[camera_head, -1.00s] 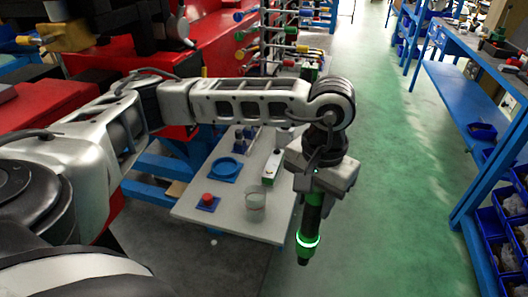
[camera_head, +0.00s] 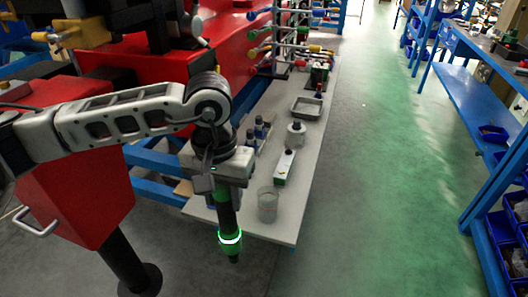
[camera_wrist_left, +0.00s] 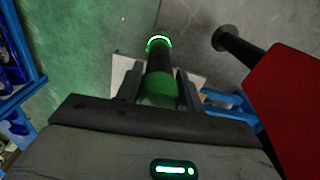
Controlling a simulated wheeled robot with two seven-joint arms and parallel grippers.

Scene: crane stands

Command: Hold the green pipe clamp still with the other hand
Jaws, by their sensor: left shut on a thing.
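My left gripper (camera_head: 222,190) is shut on a black and green rod-shaped tool (camera_head: 230,238) with a glowing green ring. The tool hangs down in front of the table's near left part, clear of the tabletop. In the left wrist view the tool (camera_wrist_left: 160,62) sits between the two dark fingers (camera_wrist_left: 160,88), its lit ring at the far end. A small dark green thing (camera_head: 319,73) stands at the table's far end; I cannot tell whether it is the green pipe clamp. My right gripper is not in view.
The grey table (camera_head: 312,165) holds a clear beaker (camera_head: 268,206), a white block with a green end (camera_head: 285,166), a white round container (camera_head: 296,134) and a grey tray (camera_head: 306,108). A red cabinet (camera_head: 75,185) stands left. The green floor (camera_head: 390,190) at right is clear.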

